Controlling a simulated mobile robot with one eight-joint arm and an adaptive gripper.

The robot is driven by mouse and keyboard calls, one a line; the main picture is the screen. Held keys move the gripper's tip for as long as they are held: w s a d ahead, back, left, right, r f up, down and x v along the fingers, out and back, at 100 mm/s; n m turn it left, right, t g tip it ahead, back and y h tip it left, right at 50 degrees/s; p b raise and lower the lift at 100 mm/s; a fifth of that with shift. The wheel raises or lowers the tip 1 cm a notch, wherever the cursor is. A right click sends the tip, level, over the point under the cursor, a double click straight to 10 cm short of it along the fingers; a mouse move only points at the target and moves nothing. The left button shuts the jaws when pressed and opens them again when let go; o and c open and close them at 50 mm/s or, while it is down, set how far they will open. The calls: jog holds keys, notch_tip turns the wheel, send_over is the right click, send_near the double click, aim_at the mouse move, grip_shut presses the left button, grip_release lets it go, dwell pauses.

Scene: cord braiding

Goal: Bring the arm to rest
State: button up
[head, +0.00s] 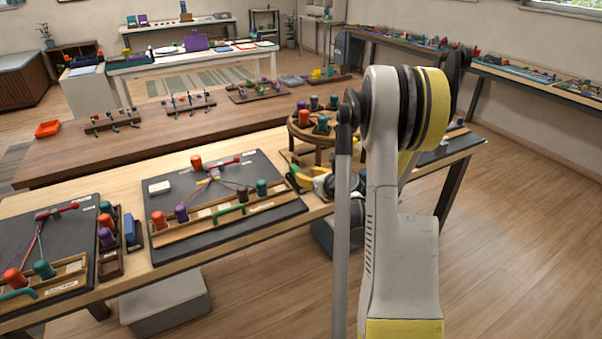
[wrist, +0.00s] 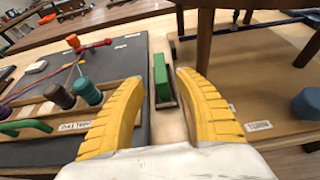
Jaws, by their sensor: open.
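My gripper (wrist: 160,78) is open, its two yellow ribbed fingers apart with nothing held between them. In the wrist view a green block (wrist: 160,70) in a dark holder lies on the table beyond the gap between the fingers. In the head view my gripper (head: 303,183) is low over the table, right of the dark braiding board (head: 255,172) and in front of the round stand; my arm partly hides this area. The board carries cords running from a red clamp (head: 228,161), and a wooden rack with several coloured spools.
The round wooden stand (head: 300,138) with several spools stands close behind the gripper; its dark legs (wrist: 204,40) show in the wrist view. Another cord board (head: 62,240) is at left. A long brown table (head: 150,150) stands behind. The floor at right (head: 520,240) is clear.

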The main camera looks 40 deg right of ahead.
jog(key=s+a+r+m+t+h, duration=0.1)
jog(key=a+r+m+h, duration=0.1)
jog(key=a+r+m, duration=0.5)
jog(key=a+r+m+t+h, duration=0.1)
jog(key=r+m, duration=0.3)
jog(key=r, duration=0.6)
jog(key=s+a+r+m+t+h, duration=0.1)
jog(key=a+r+m+h, duration=0.1)
jog(key=a+r+m, duration=0.5)
jog(key=s+a+f+m+g+y, duration=0.2)
jog(key=s+a+f+m+g, duration=0.1)
jog(key=s+a, duration=0.4)
jog(key=s+a+f+m+g+y, duration=0.3)
jog(key=s+a+f+m, duration=0.2)
jog(key=s+a+m, duration=0.2)
jog(key=s+a+f+m+g+y, duration=0.3)
jog(key=s+a, duration=0.4)
jog(key=a, duration=0.3)
jog(key=shift+f+m, duration=0.5)
jog(key=shift+m, duration=0.6)
